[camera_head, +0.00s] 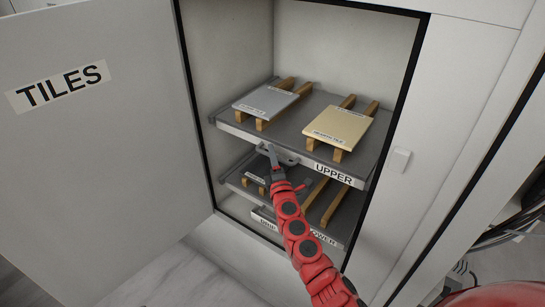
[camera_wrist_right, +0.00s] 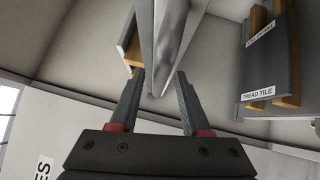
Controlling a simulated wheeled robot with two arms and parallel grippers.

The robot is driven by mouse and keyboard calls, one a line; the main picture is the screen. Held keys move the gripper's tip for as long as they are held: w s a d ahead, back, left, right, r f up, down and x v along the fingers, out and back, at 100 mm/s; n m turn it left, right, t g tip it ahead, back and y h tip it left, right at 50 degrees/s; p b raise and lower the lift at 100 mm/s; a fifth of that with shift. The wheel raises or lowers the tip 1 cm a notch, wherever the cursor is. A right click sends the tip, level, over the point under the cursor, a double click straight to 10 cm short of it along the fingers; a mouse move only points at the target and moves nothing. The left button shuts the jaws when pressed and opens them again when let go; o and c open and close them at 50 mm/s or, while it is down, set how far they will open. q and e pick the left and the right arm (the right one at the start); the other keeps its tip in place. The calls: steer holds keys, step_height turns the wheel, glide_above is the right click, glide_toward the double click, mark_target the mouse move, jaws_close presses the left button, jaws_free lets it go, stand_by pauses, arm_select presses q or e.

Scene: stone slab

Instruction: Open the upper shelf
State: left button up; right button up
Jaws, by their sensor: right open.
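The upper shelf (camera_head: 297,134) is a grey pull-out tray with a white front strip labelled UPPER, inside the open cabinet. It carries a grey tile (camera_head: 266,101) and a cream tile (camera_head: 337,126), each on wooden strips. My right gripper (camera_head: 272,156) is at the middle of the shelf's front edge, by a dark grey handle-like part (camera_head: 288,155). In the right wrist view my gripper (camera_wrist_right: 158,92) has its fingers apart, with a grey bar-like edge (camera_wrist_right: 174,45) just ahead between them. Contact cannot be told. My left gripper is out of view.
The cabinet door (camera_head: 100,150), labelled TILES, stands open on the left. A lower shelf (camera_head: 338,241) with wooden strips sits beneath, partly hidden by my right arm. A side panel with a small latch (camera_head: 401,159) flanks the opening. Dark cables (camera_head: 510,228) lie at right.

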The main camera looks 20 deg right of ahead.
steer(key=shift+c, duration=0.3)
jaws_close()
stand_by(1.2)
